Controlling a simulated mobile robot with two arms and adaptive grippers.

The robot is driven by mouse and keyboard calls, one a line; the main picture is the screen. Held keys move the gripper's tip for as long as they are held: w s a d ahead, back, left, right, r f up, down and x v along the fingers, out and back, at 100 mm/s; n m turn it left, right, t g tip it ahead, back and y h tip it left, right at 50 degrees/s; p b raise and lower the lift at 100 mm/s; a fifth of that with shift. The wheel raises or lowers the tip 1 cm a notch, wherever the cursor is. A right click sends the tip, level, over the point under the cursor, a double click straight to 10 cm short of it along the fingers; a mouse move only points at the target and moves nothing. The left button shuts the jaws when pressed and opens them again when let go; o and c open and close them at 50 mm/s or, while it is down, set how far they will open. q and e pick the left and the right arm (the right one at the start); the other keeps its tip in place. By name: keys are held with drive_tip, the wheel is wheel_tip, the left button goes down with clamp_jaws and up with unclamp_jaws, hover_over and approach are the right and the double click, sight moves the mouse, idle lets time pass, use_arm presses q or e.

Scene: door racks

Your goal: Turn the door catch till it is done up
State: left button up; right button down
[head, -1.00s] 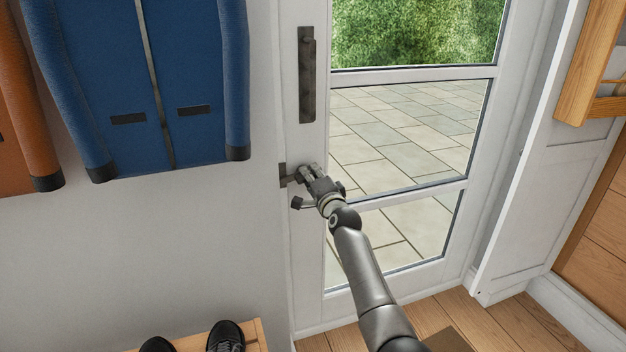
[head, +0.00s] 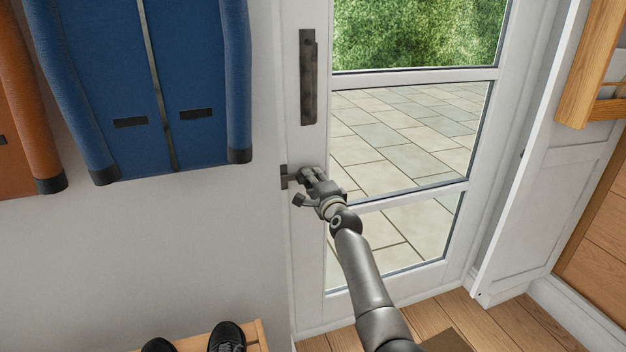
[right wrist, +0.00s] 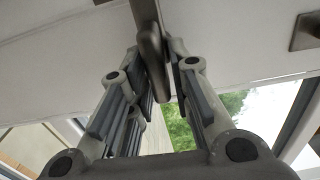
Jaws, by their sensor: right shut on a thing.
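The door catch (head: 285,177) is a small dark metal fitting at the left edge of the white glazed door (head: 312,240). My right gripper (head: 305,181) reaches it from the lower right and covers part of it in the head view. In the right wrist view, the dark lever of the catch (right wrist: 151,45) runs down between the two fingers. The right gripper (right wrist: 160,80) is shut on this lever. How far the catch is turned is hard to tell. My left gripper is not in view.
A long dark pull handle (head: 308,80) is on the door above the catch. Blue (head: 120,85) and orange (head: 25,130) coats hang on the left wall. Black shoes (head: 227,337) stand on a wooden bench (head: 262,336) below. A wooden rack (head: 590,75) is at upper right.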

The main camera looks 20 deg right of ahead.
drive_tip(key=c, duration=1.5)
unclamp_jaws()
drive_tip(key=shift+f, duration=0.1)
drive_tip(key=shift+s+d, duration=0.15)
drive_tip(key=shift+s, duration=2.85)
drive_tip(key=shift+s+d, duration=0.1)
drive_tip(key=shift+s, duration=2.9)
